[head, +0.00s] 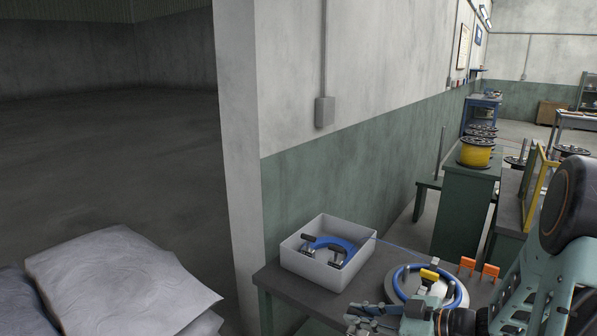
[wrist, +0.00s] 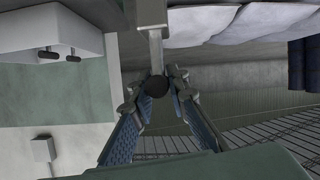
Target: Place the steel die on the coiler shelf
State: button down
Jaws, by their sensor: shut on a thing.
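My gripper (wrist: 157,98) has its two blue-padded fingers closed on a grey bar (wrist: 155,50) with a dark round end, which I take to be the steel die. The bar runs up from the fingers to a wider grey block at the top edge of the wrist view. In the head view my gripper (head: 375,312) is low at the right, over the front of a dark table, and the held part is hard to make out there. I cannot tell which surface is the coiler shelf.
A white bin (head: 322,276) with a blue arc and black-handled tools stands on the dark table (head: 290,290). A blue ring (head: 400,277) and orange blocks (head: 490,271) are beside my arm. A yellow spool (head: 476,156) sits on a green cabinet (head: 462,205) beyond. Grey sacks (head: 115,280) lie left.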

notch_tip(320, 180, up, 11)
jog(key=p, duration=1.2)
jog(key=shift+f, duration=0.1)
jog(key=shift+a, duration=0.1)
jog(key=shift+d, duration=0.25)
